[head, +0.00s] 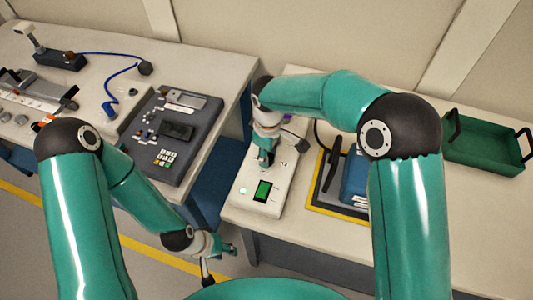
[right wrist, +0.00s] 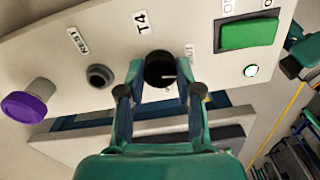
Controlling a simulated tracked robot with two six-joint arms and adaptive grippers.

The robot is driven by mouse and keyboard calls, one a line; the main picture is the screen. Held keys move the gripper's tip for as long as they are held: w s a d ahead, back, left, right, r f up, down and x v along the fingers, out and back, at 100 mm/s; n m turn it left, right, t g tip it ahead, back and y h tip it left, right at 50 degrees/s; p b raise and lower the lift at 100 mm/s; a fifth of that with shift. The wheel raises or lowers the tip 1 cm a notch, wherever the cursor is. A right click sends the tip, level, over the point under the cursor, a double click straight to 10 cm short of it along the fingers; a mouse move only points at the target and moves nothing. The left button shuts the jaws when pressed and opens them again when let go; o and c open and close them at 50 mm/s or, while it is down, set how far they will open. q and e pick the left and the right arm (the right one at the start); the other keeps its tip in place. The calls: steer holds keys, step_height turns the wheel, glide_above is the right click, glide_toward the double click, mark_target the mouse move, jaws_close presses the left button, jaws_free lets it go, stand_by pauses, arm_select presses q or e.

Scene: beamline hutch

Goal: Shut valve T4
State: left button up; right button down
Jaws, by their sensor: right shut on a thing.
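The valve T4 knob (right wrist: 159,66) is round and black, on a pale sloped panel (right wrist: 62,62) beside the label T4 (right wrist: 141,22). A white pointer line on it points to the right in the right wrist view, towards a small label (right wrist: 190,53) partly hidden by a finger. My right gripper (right wrist: 160,88) is shut on the knob, one finger on each side. In the head view my right gripper (head: 266,155) hides the knob on the control box (head: 244,176). My left gripper (head: 230,248) hangs low at the front, away from the box; its jaws are too small to tell.
The panel also has a green rocker (right wrist: 249,34), a lit green lamp (right wrist: 250,70), a black button (right wrist: 99,76) and a purple button (right wrist: 27,101). A grey keypad console (head: 172,130) stands on the left bench. A green tray (head: 487,145) lies at right.

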steer(key=shift+w+r+n, duration=0.1)
steer(key=shift+w+n, duration=0.05)
steer(key=shift+n, duration=0.95)
steer(key=c, duration=0.8)
jaws_free()
steer(key=shift+d, duration=0.1)
steer(key=shift+o, duration=0.2)
step_height(320, 180, up, 12)
